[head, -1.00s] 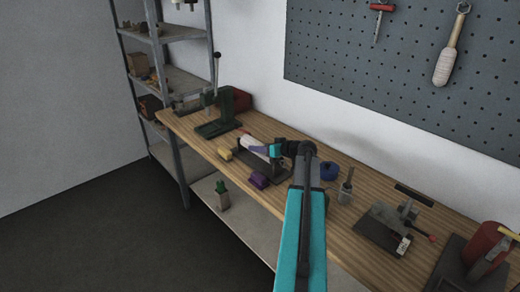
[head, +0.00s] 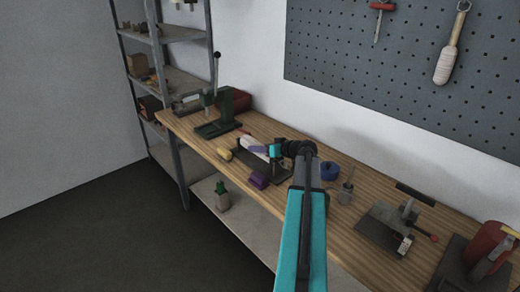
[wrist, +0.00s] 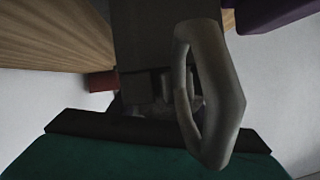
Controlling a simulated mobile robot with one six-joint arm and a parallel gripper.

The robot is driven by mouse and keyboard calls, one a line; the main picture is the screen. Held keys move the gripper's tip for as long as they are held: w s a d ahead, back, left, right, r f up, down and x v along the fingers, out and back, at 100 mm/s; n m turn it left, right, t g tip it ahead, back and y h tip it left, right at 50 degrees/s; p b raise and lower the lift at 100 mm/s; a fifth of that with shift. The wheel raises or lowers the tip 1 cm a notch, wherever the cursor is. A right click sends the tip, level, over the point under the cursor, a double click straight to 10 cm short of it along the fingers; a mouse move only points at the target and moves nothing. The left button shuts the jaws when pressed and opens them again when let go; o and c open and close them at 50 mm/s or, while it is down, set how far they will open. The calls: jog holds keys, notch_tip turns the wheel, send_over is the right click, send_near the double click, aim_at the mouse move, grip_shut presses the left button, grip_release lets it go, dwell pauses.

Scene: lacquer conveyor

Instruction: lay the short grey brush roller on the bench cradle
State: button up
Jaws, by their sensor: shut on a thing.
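My gripper (head: 264,150) is above the back of the dark bench cradle (head: 270,171) in the head view, low over the bench. Its jaws are closed, but it is too small there to make out the held piece. In the wrist view a grey loop-shaped piece (wrist: 231,90) stands close in front of the camera. I take it as part of the short grey brush roller, though its bristles do not show. A pale, elongated thing (head: 249,141) lies by the gripper, and I cannot tell whether it touches the cradle.
A yellow block (head: 224,154) and a purple block (head: 259,181) lie near the cradle. A green press (head: 220,118) stands to the left.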

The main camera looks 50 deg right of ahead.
jog(key=o, duration=1.4)
jog(key=b+v, duration=0.4)
jog(key=v, duration=0.9)
jog(key=shift+s+r, duration=0.1)
jog(key=shift+s, duration=0.25)
